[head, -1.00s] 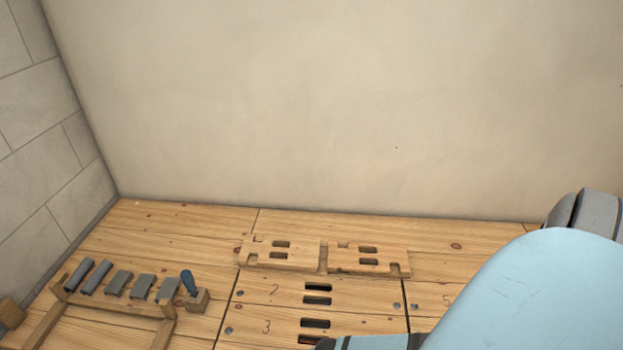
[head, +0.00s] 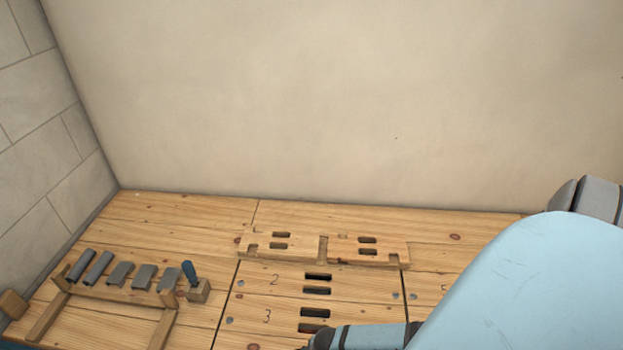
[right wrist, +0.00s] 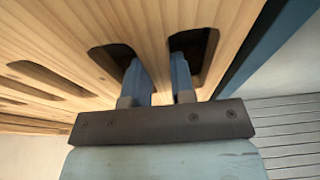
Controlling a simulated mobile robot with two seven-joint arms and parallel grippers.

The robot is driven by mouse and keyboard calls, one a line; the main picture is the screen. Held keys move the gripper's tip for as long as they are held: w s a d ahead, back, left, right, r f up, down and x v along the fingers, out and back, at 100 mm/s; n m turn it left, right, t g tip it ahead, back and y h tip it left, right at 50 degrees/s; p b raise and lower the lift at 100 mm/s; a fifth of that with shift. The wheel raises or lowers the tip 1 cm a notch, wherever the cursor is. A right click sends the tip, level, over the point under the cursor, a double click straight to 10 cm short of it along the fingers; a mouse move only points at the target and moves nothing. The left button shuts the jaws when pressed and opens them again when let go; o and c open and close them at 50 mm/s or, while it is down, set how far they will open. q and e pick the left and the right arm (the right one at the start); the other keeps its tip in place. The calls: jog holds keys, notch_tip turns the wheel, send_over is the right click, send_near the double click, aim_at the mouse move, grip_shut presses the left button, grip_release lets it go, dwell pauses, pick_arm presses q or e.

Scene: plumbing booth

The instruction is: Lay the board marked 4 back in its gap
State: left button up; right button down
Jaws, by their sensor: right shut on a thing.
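In the right wrist view my right gripper (right wrist: 158,66) has its two fingers in the paired slots of a pale wooden board (right wrist: 150,18). It is shut on the strip of wood between those slots. No number shows on this board, and I cannot tell whether it lies flush or is lifted. In the head view my right arm (head: 378,336) reaches in from the right to just below the board marked 3 (head: 265,316); its fingertips are out of frame. The board marked 2 (head: 272,281) lies behind that one. My left gripper is not in view.
Two notched wooden pieces (head: 280,254) lie side by side near the back wall (head: 330,100). At the left stands a wooden rack (head: 120,287) with several grey pieces and a blue-handled tool (head: 189,272). A board marked 5 (head: 443,287) lies to the right.

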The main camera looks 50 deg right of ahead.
jog(key=shift+f, duration=0.1)
jog(key=c, duration=0.9)
grip_release()
jog(key=shift+f, duration=0.1)
pick_arm(q)
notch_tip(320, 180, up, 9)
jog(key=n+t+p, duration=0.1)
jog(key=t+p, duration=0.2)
jog(key=p, duration=0.4)
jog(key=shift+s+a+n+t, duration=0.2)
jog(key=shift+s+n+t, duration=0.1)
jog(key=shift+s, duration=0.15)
pick_arm(e)
jog(key=v, duration=1.4)
